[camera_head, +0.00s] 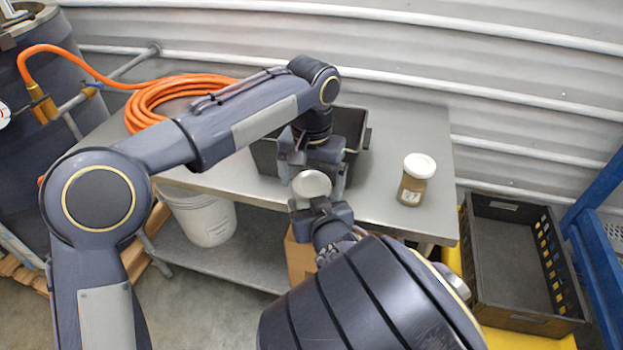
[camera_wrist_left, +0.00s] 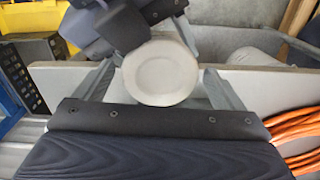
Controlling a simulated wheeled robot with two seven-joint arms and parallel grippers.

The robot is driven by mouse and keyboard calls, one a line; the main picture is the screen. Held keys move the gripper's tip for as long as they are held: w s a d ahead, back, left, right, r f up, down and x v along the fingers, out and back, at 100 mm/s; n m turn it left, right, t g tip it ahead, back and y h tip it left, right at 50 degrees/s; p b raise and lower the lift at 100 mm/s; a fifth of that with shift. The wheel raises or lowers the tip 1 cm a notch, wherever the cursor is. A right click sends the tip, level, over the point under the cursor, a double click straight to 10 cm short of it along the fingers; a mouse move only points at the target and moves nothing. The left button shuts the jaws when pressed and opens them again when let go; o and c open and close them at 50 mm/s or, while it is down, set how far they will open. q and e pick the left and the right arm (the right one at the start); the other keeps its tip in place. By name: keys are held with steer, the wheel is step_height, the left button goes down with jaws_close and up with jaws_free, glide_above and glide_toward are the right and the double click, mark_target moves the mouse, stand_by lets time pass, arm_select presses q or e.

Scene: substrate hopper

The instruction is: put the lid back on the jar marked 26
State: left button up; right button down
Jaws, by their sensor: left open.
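A white round lid (camera_head: 311,184) is in the air in front of the table, between my two grippers. In the left wrist view the lid (camera_wrist_left: 160,72) shows its round face. My left gripper (camera_head: 312,172) is open, with its fingers spread on either side of the lid. My right gripper (camera_head: 320,205) comes from the near side and appears shut on the lid; its fingertips are partly hidden. A jar (camera_head: 411,190) with a white lid stands upright on the table at the right; its label seems to read 27. I see no jar marked 26.
A black bin (camera_head: 264,155) stands on the grey table (camera_head: 390,130) behind my left gripper, beside an orange hose coil (camera_head: 150,105). A dark crate (camera_head: 510,316) is at the right. The table around the jar is clear.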

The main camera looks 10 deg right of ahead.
arm_select(q)
steer(key=shift+r, duration=2.3)
steer(key=shift+c, duration=0.4)
step_height(320, 180, up, 3)
steer(key=n, duration=0.5)
steer(key=shift+r, duration=0.2)
steer(key=shift+f, duration=4.05)
